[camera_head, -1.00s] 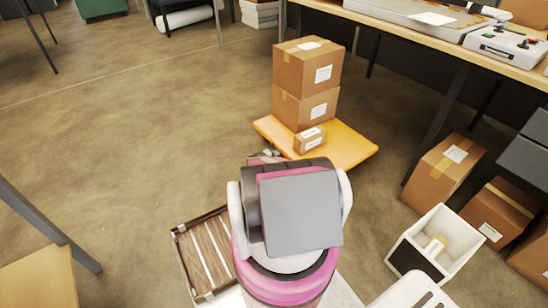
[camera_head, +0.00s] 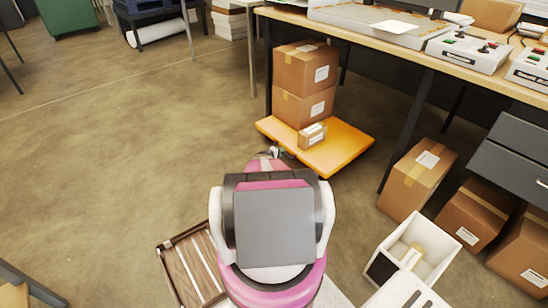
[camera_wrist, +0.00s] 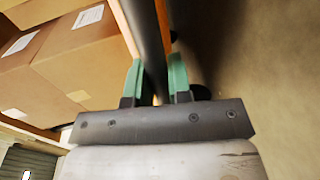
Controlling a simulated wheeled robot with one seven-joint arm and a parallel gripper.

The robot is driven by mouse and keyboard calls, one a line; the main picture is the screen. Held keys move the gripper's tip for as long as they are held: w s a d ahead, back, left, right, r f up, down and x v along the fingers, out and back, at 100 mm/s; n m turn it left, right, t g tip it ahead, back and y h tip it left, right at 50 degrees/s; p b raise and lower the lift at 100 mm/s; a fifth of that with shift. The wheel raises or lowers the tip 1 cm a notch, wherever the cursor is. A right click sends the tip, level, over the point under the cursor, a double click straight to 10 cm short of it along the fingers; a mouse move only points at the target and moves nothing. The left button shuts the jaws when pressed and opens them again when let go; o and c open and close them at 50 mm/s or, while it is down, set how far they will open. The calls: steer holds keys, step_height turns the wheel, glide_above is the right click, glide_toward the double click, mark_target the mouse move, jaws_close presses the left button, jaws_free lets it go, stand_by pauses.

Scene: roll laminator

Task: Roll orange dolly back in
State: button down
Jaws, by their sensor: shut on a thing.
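The orange dolly (camera_head: 345,146) is a flat platform low on the floor at the front edge of the workbench, partly under it. Two stacked cardboard boxes (camera_head: 303,108) and a small box (camera_head: 312,136) ride on it. My gripper (camera_head: 277,152) is at the dolly's near left edge, mostly hidden behind my arm in the head view. In the wrist view, the green fingers (camera_wrist: 157,80) are shut on the dolly's edge, seen as a dark bar and an orange strip (camera_wrist: 163,22). The boxes stand just left of the fingers there.
The workbench (camera_head: 395,57) has dark legs close to the dolly on both sides. Cardboard boxes (camera_head: 417,178) and a white bin (camera_head: 412,250) stand at the right. A slatted tray (camera_head: 190,265) lies at the lower left. Floor on the left is clear.

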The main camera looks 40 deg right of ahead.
mark_target(286, 147)
steer(key=r+x, duration=0.1)
steer(key=x, duration=0.7)
steer(key=r+x, duration=0.1)
steer(key=x, duration=0.4)
steer(key=shift+d+r, duration=0.3)
steer(key=shift+d, duration=0.05)
steer(key=c, duration=1.1)
jaws_free()
steer(key=v, duration=1)
steer(key=shift+a+r, duration=0.1)
steer(key=shift+a, duration=0.25)
